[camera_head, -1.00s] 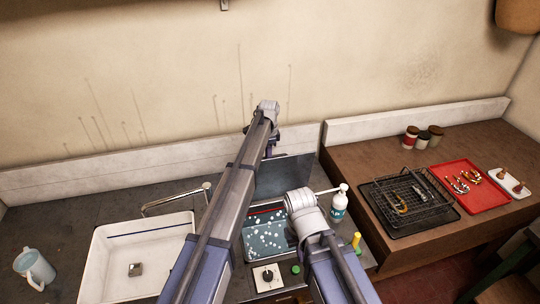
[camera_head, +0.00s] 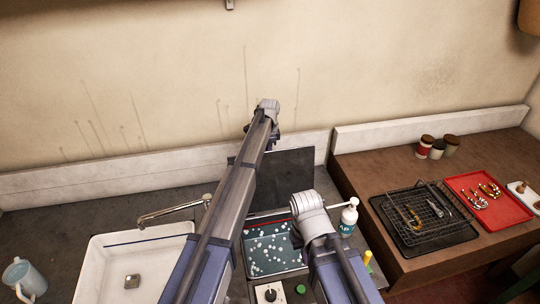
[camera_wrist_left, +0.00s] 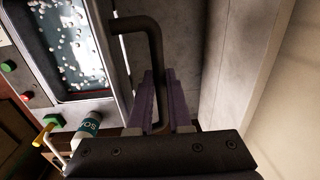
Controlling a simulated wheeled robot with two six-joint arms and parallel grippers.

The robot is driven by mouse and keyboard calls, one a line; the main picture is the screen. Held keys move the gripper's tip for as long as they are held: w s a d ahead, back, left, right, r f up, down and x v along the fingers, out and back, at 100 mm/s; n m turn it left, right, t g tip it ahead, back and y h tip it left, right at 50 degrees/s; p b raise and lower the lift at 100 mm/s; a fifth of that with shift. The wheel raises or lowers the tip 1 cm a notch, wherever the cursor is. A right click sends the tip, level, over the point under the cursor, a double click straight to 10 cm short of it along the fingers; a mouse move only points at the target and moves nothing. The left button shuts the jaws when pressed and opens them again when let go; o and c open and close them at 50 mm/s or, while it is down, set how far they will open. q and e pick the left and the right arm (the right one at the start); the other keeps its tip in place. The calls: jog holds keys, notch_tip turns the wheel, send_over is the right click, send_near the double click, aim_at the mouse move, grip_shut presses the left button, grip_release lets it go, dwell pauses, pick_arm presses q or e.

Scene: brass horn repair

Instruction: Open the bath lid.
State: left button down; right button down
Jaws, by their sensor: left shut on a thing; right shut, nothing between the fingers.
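The bath lid (camera_head: 286,178) is a dark flat panel standing raised and close to upright behind the open bath (camera_head: 270,267). In the bath is blue-grey liquid with white bubbles. My left arm reaches over the bath to the lid, hiding part of both. In the left wrist view, the purple fingers of my left gripper (camera_wrist_left: 160,95) are shut on the dark bent lid handle (camera_wrist_left: 153,50). My right gripper (camera_head: 308,207) is shut and empty above the bath's right side; its fingertips are hard to make out.
A sink (camera_head: 100,255) with a tap (camera_head: 172,212) is on the left, and a blue jug (camera_head: 22,275) beside it. A soap bottle (camera_head: 348,220) stands right of the bath. A wire rack (camera_head: 425,212) and red tray (camera_head: 492,215) lie on the brown bench. The wall is close behind.

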pick_arm(q)
jog(key=shift+w+a, duration=0.25)
jog(key=shift+w, duration=0.4)
jog(key=shift+w+a, duration=0.1)
jog(key=c, duration=1.2)
grip_release()
jog(key=o, duration=0.4)
jog(key=shift+w+f, duration=0.25)
jog(key=shift+w, duration=0.05)
jog(key=shift+c, duration=0.2)
jog(key=shift+s+r, duration=0.1)
jog(key=shift+s, duration=0.1)
notch_tip(320, 180, up, 8)
jog(key=p, duration=0.7)
jog(key=shift+s+f, duration=0.2)
jog(key=shift+s, duration=0.1)
